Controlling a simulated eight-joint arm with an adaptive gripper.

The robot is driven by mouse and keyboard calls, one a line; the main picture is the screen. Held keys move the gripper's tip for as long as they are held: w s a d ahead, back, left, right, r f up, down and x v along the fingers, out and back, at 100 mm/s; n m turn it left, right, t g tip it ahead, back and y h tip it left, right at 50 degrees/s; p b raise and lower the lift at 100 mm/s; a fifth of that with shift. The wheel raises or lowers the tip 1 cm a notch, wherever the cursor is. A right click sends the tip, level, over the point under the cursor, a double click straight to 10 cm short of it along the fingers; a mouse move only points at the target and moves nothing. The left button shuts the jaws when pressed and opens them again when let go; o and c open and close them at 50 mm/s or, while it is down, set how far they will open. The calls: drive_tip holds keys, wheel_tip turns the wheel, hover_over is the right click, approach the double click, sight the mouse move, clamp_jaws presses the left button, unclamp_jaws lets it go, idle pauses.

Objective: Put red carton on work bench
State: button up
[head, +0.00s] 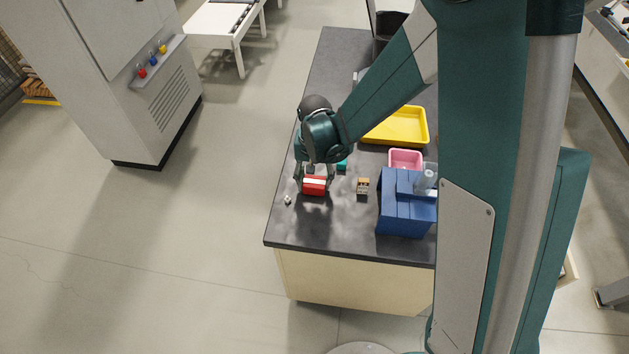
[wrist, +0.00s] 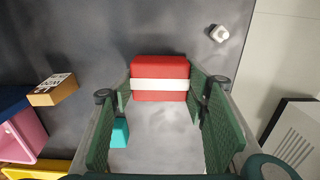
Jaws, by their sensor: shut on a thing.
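The red carton (head: 314,187) has a white band across it. It is at the left part of the dark work bench top (head: 335,222). In the wrist view the red carton (wrist: 160,92) sits between the far ends of the two green finger pads. My gripper (head: 312,172) points down over the bench and is shut on the carton; it also shows in the wrist view (wrist: 160,95). I cannot tell whether the carton touches the bench top or is slightly above it.
A small brown box (head: 362,186), a teal block (head: 342,165), and a small white piece (head: 288,200) are close by. The bench front is clear.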

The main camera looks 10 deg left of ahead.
sight(315, 181)
drive_tip(key=shift+f, duration=0.15)
drive_tip(key=o, duration=0.9)
drive_tip(key=shift+r, duration=0.2)
drive_tip(key=shift+r+p, duration=0.6)
drive_tip(key=shift+r, duration=5.4)
